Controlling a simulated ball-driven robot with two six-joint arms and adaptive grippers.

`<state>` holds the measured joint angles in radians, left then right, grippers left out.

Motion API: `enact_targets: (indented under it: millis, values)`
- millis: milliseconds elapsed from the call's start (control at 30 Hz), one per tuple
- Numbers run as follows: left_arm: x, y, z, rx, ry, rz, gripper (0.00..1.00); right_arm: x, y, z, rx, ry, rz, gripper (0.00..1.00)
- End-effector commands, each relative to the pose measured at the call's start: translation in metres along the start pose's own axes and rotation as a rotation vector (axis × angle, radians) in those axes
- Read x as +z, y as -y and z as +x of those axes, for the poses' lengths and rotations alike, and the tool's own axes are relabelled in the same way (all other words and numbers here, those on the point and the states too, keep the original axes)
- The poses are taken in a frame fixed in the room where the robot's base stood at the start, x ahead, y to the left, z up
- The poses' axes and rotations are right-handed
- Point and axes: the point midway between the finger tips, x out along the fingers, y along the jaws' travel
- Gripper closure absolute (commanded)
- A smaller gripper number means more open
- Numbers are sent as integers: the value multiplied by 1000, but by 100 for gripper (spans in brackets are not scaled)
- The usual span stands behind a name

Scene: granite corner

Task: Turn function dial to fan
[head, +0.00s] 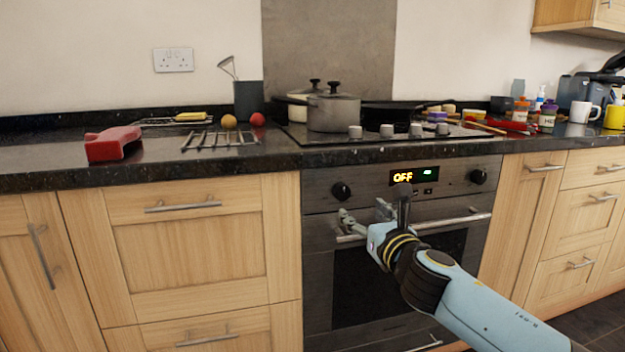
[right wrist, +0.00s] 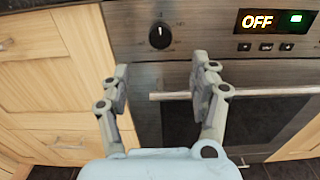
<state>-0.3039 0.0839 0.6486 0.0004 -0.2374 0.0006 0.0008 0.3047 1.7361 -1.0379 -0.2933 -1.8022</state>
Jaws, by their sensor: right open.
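The oven's left dial (head: 340,191) is a round black knob on the panel, left of a display (head: 414,177) that reads OFF. The left dial also shows in the right wrist view (right wrist: 160,36), its white pointer mark near upright. A second black dial (head: 478,177) sits right of the display. The dial labels are too small to read. My right gripper (head: 362,212) is in front of the oven, just below the left dial. In the right wrist view its fingers (right wrist: 164,82) are spread and empty, below the dial and apart from it. My left gripper is not in view.
The oven door handle (head: 450,222) runs across below the panel, close to my right gripper. The granite worktop (head: 240,163) overhangs above, with a hob and pots (head: 333,112). Wooden cupboards (head: 185,245) flank the oven.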

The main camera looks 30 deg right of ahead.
Motion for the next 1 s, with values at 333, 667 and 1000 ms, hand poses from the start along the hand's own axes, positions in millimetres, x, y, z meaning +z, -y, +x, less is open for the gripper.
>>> enact_targets:
  millis: [333, 667, 1000]
  values:
    - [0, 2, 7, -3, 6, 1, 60, -1, 0, 57, -1, 2, -8, 38]
    - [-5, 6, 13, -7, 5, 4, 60, -2, 0, 103, 0, 1, -8, 38]
    - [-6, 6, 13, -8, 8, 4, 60, 0, 0, 107, 0, 0, -7, 38]
